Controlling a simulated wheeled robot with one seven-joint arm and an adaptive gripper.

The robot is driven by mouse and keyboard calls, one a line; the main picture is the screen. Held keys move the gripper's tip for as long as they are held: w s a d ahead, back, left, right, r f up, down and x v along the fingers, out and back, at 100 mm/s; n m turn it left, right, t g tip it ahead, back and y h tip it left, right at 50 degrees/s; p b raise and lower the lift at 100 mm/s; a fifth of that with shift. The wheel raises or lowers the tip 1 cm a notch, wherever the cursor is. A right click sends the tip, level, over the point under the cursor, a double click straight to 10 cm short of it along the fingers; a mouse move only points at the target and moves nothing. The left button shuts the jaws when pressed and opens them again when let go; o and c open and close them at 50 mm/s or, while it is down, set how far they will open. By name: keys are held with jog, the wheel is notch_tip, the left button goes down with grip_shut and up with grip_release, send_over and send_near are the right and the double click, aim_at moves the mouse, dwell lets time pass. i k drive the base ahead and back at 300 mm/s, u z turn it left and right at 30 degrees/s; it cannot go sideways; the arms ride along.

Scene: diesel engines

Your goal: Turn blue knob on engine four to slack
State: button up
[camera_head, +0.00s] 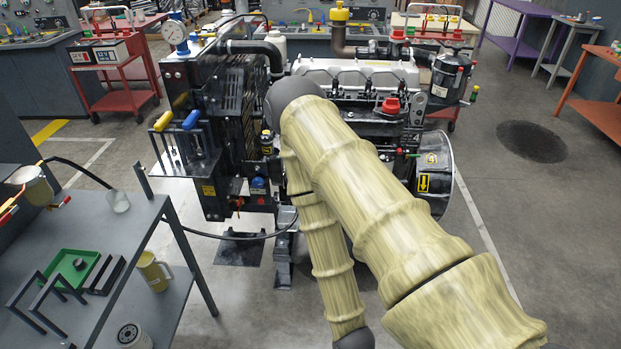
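A diesel engine (345,75) on a stand fills the middle of the view. A small blue knob (258,184) shows low on the engine's front, left of my arm. Its markings and setting are too small to read. A blue lever handle (191,120) and a yellow one (162,121) stand on a bracket at the engine's left. My pale-sleeved arm crosses in front of the engine and hides part of it. My gripper is not visible.
A grey table (135,225) at lower left holds a green tray (73,266) and black frames. A black hose (235,238) runs from it towards the engine. A red cart (100,80) stands behind left. Open floor (545,230) lies to the right.

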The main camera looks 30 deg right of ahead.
aim_at(258, 184)
jog(key=z, duration=0.5)
jog(key=i, duration=0.5)
jog(key=z, duration=2)
jog(key=k, duration=1.05)
jog(key=u, duration=2)
jog(key=i, duration=0.5)
jog(key=u, duration=0.05)
